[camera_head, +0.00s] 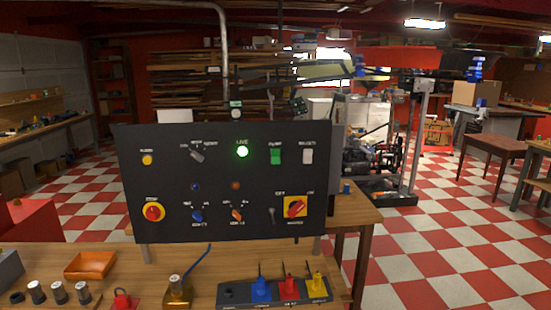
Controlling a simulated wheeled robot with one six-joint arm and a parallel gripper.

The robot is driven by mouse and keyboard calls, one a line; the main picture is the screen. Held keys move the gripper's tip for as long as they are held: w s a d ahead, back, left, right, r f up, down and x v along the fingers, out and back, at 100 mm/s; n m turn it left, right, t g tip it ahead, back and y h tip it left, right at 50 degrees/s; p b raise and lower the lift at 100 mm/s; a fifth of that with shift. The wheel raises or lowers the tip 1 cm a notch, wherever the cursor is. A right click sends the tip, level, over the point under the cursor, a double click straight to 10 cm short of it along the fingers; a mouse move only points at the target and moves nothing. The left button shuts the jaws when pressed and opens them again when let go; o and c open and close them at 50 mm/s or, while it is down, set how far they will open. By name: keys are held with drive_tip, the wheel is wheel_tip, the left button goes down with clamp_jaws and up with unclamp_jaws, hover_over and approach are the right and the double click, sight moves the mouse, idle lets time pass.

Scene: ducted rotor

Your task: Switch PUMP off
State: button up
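A dark upright control panel (220,220) stands on the wooden workbench in the middle of the view. Which way the rocker is tipped is too small to tell. I cannot make out my gripper in this view, and nothing covers the PUMP switch.
The panel also carries a red-on-yellow stop button (153,213), a red-and-yellow rotary switch (296,207), a grey selector (197,154) and small knobs. On the bench in front are an orange tray (90,265), a brass-coloured item (177,291) and blue, red and yellow plugs.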

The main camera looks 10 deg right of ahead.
clamp_jaws()
idle(1.2)
